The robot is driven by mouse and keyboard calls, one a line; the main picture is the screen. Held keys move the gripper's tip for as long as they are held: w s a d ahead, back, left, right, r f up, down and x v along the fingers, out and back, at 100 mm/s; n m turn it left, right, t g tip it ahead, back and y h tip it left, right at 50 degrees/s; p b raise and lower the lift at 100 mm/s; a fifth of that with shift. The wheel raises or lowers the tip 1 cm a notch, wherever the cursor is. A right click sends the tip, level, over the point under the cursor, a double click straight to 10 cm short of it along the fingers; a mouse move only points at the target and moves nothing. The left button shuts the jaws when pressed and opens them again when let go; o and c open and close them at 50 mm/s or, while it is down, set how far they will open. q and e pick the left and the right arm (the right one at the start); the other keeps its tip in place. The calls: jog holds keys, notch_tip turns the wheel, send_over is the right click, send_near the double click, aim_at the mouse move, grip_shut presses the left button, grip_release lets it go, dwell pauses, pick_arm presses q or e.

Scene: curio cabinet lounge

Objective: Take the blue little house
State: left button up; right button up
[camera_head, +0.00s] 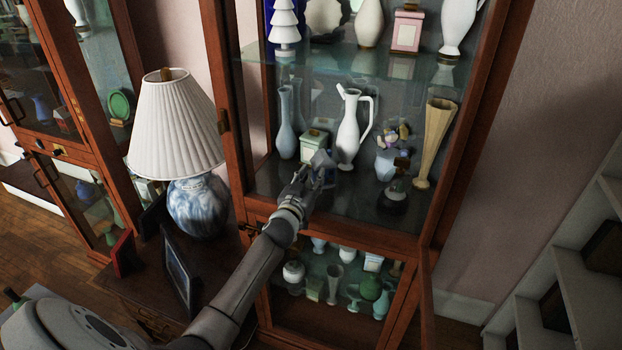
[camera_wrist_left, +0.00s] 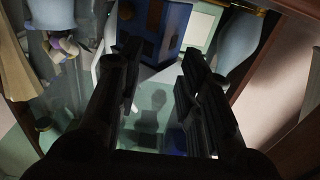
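The blue little house (camera_wrist_left: 165,30) is dark blue with brown parts, in the upper middle of the left wrist view. In the head view it is mostly hidden behind my left gripper, with only a bit of blue (camera_head: 329,178) showing on the cabinet shelf. My left gripper (camera_head: 322,163) reaches into the open cabinet at that shelf. In the left wrist view its two dark fingers (camera_wrist_left: 160,62) are apart, with the house at and beyond the fingertips; I cannot tell whether they touch it. My right gripper is not in view.
A white pitcher (camera_head: 348,130), a pale green box (camera_head: 314,146), a blue vase (camera_head: 286,122), a flower vase (camera_head: 386,163) and a tan vase (camera_head: 434,142) stand close by on the shelf. A lamp (camera_head: 175,125) and picture frame (camera_head: 180,270) stand left of my arm.

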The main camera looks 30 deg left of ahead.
pick_arm(q)
jog(key=o, duration=0.8)
jog(key=shift+o, duration=0.2)
